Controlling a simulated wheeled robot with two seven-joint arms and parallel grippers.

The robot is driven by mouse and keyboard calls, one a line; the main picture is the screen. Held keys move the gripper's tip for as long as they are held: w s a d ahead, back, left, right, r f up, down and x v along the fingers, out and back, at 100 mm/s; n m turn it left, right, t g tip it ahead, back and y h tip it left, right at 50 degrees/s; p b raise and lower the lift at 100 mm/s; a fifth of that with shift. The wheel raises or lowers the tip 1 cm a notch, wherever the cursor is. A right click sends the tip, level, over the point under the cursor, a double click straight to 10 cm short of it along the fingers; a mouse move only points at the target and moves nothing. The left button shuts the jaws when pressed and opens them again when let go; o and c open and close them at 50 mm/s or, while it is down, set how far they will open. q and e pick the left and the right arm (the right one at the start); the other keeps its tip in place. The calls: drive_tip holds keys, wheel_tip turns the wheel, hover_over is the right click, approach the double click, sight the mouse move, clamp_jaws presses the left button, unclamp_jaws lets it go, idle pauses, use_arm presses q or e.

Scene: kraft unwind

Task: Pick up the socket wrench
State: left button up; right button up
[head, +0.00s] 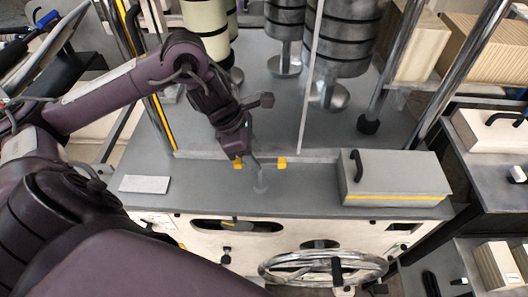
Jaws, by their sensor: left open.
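A thin grey piece with a rounded lower end, which looks like the socket wrench (259,181), shows on the grey bench top (310,201) near the middle of the head view. Its upper end is close to my left gripper and partly hidden by it. My left gripper (246,157) points down just above and behind this piece. It is open, though its fingers are small and dark in the picture. I cannot tell whether it touches the piece. My right gripper does not show.
A grey box with a black handle (395,178) stands on the bench at the right. A light flat plate (145,184) lies at the left. Yellow blocks (281,162) sit along the bench's raised rear edge. A handwheel (323,268) sticks out in front. Upright metal posts stand behind.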

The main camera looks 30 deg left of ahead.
use_arm(q)
drive_tip(key=shift+s+d+f, duration=0.1)
drive_tip(key=shift+d+f, duration=0.15)
drive_tip(key=shift+f, duration=0.1)
drive_tip(key=p, duration=0.3)
hover_over(263, 183)
wheel_tip(263, 183, down, 4)
drive_tip(key=shift+s+f, duration=0.1)
drive_tip(key=shift+s, duration=0.05)
drive_tip(key=shift+f, duration=0.3)
clamp_jaws()
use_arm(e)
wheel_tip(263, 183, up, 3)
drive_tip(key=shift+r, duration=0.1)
